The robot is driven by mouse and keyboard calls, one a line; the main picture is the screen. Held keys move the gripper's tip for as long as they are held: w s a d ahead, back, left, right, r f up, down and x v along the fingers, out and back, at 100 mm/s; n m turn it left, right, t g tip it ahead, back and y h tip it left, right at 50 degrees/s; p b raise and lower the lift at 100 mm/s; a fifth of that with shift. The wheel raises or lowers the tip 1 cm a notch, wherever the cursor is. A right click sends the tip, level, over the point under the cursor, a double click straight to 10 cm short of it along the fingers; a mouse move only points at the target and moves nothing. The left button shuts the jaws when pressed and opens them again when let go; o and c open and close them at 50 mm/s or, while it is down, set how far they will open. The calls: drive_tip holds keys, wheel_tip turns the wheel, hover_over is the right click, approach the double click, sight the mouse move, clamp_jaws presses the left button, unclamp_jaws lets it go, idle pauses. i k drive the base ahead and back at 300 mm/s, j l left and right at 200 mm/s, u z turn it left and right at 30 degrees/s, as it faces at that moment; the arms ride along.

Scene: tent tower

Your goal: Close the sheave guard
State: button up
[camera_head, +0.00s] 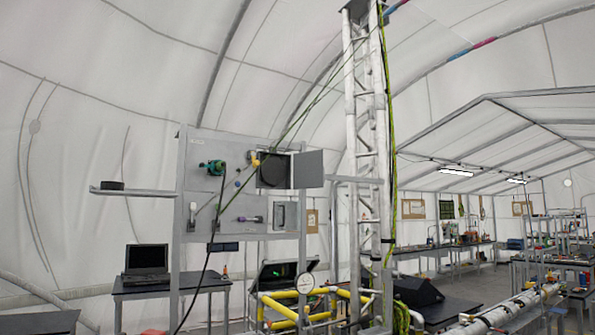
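A grey panel (203,152) stands upright on a frame left of the tower. On its upper right a dark round shape, likely the sheave (272,171), sits in a square opening. A grey plate, likely the sheave guard (308,169), stands out to the right of this opening, apparently swung open, and the sheave is uncovered. A green-yellow rope runs from the tower top down past the opening to the panel. My gripper is not in view.
A shelf (138,192) juts left from the panel. The white lattice tower (352,150) rises close right of the guard. Yellow rails (277,306) stand below. A laptop (146,262) sits on a table at left. A black cable hangs in front of the panel.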

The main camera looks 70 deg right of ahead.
sight(309, 169)
drive_tip(key=k+l, duration=0.15)
drive_tip(key=l, duration=0.25)
drive_tip(key=k+l, duration=0.1)
drive_tip(key=l, duration=0.35)
drive_tip(key=k+l+u, duration=0.1)
drive_tip(key=l, duration=0.3)
drive_tip(key=k+l, duration=0.2)
drive_tip(key=l, duration=0.2)
drive_tip(key=k+l, duration=0.15)
drive_tip(key=l, duration=0.3)
drive_tip(key=k+l, duration=0.1)
drive_tip(key=l, duration=0.3)
drive_tip(key=u, duration=0.05)
